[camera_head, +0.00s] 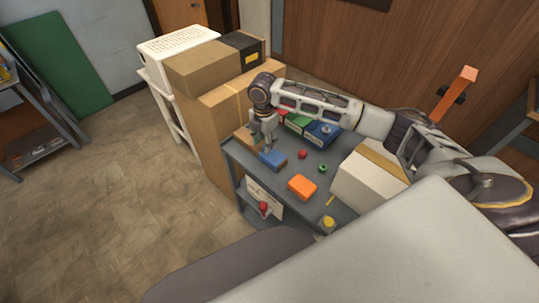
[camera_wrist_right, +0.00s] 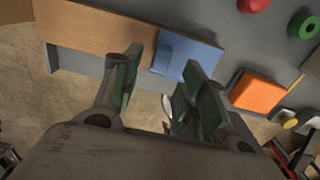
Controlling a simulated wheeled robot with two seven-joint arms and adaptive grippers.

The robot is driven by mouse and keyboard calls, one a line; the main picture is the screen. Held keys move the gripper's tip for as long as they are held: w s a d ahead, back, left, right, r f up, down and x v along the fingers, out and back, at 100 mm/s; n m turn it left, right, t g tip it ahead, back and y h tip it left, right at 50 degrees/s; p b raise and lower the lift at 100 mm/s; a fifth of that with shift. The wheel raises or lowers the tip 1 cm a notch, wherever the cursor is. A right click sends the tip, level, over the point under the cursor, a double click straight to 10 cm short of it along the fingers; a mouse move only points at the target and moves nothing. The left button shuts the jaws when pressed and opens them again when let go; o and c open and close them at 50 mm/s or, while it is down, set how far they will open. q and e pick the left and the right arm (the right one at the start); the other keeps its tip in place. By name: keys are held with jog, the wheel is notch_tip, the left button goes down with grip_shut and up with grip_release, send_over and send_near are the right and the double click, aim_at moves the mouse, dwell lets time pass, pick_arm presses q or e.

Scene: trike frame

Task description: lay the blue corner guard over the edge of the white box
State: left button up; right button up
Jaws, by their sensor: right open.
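The blue corner guard (camera_head: 273,159) lies near the left front edge of the grey bench. In the wrist view the blue guard (camera_wrist_right: 187,55) shows a raised fold and sits just beyond my fingertips. My right gripper (camera_head: 266,146) is above and close beside it, pointing down. Its green-padded fingers (camera_wrist_right: 163,76) are apart, with nothing held between them. Whether they touch the guard, I cannot tell. My left gripper is not in view.
An orange block (camera_head: 302,187), a red piece (camera_head: 303,155) and a green ring (camera_head: 322,168) lie on the grey bench. Blue and green bins (camera_head: 322,134) stand behind. A brown board (camera_wrist_right: 110,25) lies beside the guard. Tall cardboard boxes (camera_head: 222,118) stand left.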

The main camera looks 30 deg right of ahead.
aim_at(273, 156)
jog(key=shift+f, duration=1.6)
jog(key=shift+c, duration=0.4)
jog(key=c, duration=0.9)
